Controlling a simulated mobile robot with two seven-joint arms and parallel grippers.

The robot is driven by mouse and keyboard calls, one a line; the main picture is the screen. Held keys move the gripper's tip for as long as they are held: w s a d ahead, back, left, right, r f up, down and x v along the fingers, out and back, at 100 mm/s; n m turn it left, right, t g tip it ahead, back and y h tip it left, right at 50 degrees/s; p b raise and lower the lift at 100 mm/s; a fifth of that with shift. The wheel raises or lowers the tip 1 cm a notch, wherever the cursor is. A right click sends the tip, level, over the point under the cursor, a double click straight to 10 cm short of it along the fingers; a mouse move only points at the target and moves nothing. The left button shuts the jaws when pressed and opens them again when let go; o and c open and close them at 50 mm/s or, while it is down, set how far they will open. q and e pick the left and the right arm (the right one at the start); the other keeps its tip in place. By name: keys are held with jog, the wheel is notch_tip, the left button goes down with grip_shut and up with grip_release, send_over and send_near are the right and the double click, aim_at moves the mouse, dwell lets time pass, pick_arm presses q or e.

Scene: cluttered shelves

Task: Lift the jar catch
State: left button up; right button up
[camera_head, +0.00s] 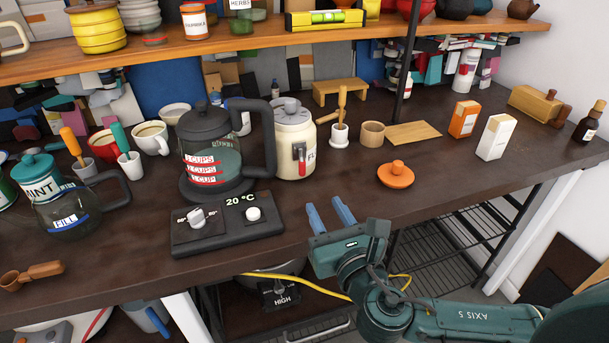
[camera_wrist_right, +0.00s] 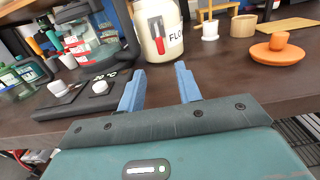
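The cream jar (camera_head: 296,143) has a grey lid, "FL" lettering and a catch (camera_head: 300,158) with a red handle on its front. It stands upright on the dark counter, right of the kettle. In the right wrist view the jar (camera_wrist_right: 158,35) is ahead of the fingers, with its catch (camera_wrist_right: 157,36) facing me. My right gripper (camera_head: 330,216) is open and empty at the counter's front edge, apart from the jar. Its blue fingers also show in the right wrist view (camera_wrist_right: 160,88). My left gripper is not in view.
A black kettle (camera_head: 210,125) stands left of the jar behind a control panel (camera_head: 228,225). An orange lid (camera_head: 396,175) and white holder (camera_head: 340,137) are to the right. The shelf (camera_head: 230,52) runs above. Counter directly before the jar is clear.

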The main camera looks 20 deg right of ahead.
aim_at(304, 169)
jog(key=w, duration=1.1)
jog(key=shift+w+a, duration=0.2)
jog(key=shift+a, duration=0.05)
grip_shut()
